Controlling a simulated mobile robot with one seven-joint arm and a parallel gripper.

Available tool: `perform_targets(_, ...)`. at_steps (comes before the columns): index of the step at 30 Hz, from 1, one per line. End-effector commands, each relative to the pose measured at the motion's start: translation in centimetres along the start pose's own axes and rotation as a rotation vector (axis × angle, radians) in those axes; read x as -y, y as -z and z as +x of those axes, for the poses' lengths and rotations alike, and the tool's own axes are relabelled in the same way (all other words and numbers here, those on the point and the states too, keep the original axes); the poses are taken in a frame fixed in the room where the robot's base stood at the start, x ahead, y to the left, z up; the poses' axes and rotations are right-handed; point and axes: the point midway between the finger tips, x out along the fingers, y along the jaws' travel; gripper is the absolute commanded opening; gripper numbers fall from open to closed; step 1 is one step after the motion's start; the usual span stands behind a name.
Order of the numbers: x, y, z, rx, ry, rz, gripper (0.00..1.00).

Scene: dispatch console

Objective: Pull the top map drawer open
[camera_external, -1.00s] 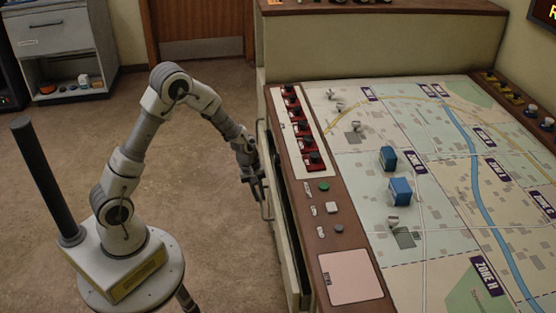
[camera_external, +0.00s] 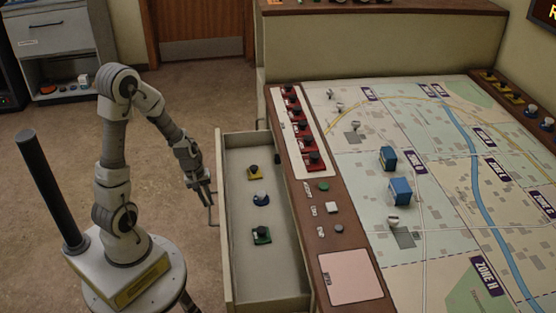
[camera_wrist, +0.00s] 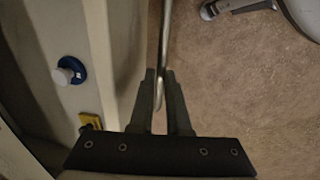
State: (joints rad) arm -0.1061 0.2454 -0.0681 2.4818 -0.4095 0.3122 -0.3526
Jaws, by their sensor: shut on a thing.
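The top map drawer (camera_external: 238,165) stands far out from the left side of the map console, and its inside shows. In it lie a yellow piece (camera_external: 255,173), a blue piece (camera_external: 261,199) and a green piece (camera_external: 262,236), each with a dark knob or top. My gripper (camera_external: 209,192) is at the drawer's front, shut on the drawer handle (camera_external: 210,212). In the wrist view my gripper's fingers (camera_wrist: 167,105) close around the handle bar (camera_wrist: 165,45), with the drawer at left. The blue piece (camera_wrist: 69,72) and the yellow piece (camera_wrist: 90,121) also show there.
The console top (camera_external: 440,200) carries a map with two blue blocks (camera_external: 400,190) and small pale pieces. Red switches (camera_external: 302,130) line its left edge. A grey cabinet (camera_external: 50,40) stands at the back left.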

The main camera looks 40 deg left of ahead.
Motion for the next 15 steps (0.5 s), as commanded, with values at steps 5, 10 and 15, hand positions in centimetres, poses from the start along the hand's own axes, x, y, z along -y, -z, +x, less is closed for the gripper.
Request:
perform_targets(5,0.17,0.0,-0.03,0.001,0.001,0.0,0.0)
perform_targets(10,0.14,0.0,-0.03,0.001,0.001,0.0,0.0)
perform_targets(15,0.12,0.01,-0.03,0.0,0.0,0.0,0.42)
